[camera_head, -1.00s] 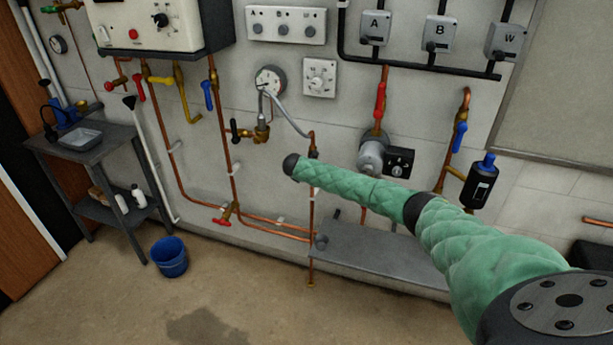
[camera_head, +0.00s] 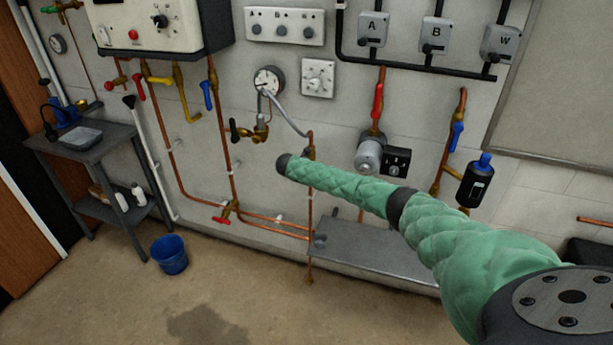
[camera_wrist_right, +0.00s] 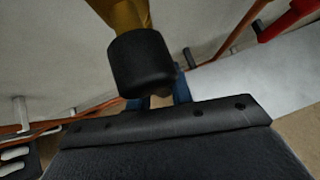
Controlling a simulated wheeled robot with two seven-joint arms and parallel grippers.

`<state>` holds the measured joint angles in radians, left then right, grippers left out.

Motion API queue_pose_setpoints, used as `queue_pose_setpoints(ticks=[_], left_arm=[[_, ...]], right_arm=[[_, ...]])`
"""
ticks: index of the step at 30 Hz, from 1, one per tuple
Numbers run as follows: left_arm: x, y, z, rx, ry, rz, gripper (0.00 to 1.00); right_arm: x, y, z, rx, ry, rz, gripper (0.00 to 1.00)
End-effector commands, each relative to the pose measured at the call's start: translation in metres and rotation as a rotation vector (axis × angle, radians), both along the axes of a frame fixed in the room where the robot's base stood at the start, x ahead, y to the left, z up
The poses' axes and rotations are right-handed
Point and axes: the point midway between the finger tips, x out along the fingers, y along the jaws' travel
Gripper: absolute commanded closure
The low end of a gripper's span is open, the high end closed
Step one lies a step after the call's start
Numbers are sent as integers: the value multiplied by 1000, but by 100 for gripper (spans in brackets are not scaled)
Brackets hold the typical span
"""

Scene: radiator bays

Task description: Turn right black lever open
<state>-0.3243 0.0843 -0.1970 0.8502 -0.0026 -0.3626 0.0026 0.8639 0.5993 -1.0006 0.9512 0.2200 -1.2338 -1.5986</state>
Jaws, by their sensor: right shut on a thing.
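In the right wrist view, a black lever (camera_wrist_right: 142,66) with a rounded end sits under a brass valve body (camera_wrist_right: 126,14). My right gripper (camera_wrist_right: 158,103) reaches it from below. It is shut on the lever, though its own dark body hides most of the fingers. In the head view my green-sleeved right arm crosses to the filling pipework below the gauge. A brass valve with another black lever (camera_head: 234,130) is at the left of a grey braided hose (camera_head: 289,117). The right-hand valve is mostly hidden by my arm. My left gripper is not in view.
A blue bucket (camera_head: 168,255) stands on the floor beside a dark side table (camera_head: 95,147). A grey shelf (camera_head: 375,252) lies low by the wall, under my arm. A pump (camera_head: 369,153) and copper pipes with coloured levers surround the arm.

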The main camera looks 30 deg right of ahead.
Motion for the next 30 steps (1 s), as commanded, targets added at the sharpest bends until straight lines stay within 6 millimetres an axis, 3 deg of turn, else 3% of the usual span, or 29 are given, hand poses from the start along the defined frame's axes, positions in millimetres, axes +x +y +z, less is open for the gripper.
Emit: queue_pose_setpoints(ticks=[1, 2, 5, 20, 26, 30], left_arm=[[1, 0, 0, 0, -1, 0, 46], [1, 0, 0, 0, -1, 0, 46], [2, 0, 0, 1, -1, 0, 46], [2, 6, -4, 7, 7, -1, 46], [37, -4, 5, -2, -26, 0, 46], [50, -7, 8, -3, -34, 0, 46]], right_arm=[[-1, -1, -2, -2, 3, -1, 100], [-1, -1, -2, -2, 3, -1, 76], [-1, -1, -2, -1, 2, 0, 57], [-5, 9, 7, 1, 0, 2, 57], [-14, 26, 26, 2, -1, 1, 57], [-21, 37, 39, 0, 0, 1, 57]])
